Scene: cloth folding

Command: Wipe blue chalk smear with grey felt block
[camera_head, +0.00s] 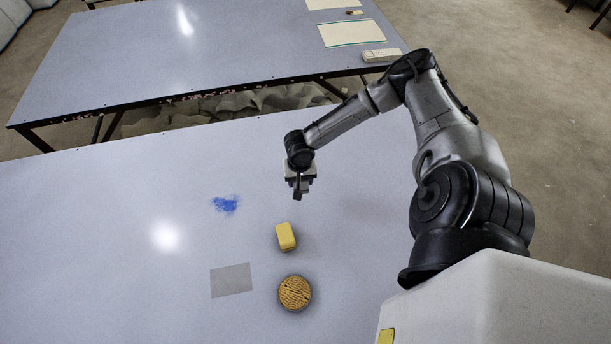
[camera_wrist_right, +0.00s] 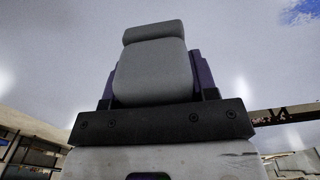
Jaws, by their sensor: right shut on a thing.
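The blue chalk smear (camera_head: 226,204) is on the pale table top, left of my right gripper. Part of it also shows at the top right corner of the right wrist view (camera_wrist_right: 303,10). My right gripper (camera_head: 300,186) is shut on the grey felt block (camera_wrist_right: 152,68), which sits between the two fingers in the right wrist view. In the head view the gripper is apart from the smear, to its right. I cannot tell whether the block touches the table. My left gripper is not in view.
A yellow block (camera_head: 286,237) lies below the gripper in the head view. A round brown textured thing (camera_head: 295,292) and a flat grey rectangle (camera_head: 231,280) are nearer the front. The table (camera_head: 90,230) is clear around the smear. A second table (camera_head: 230,45) stands behind.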

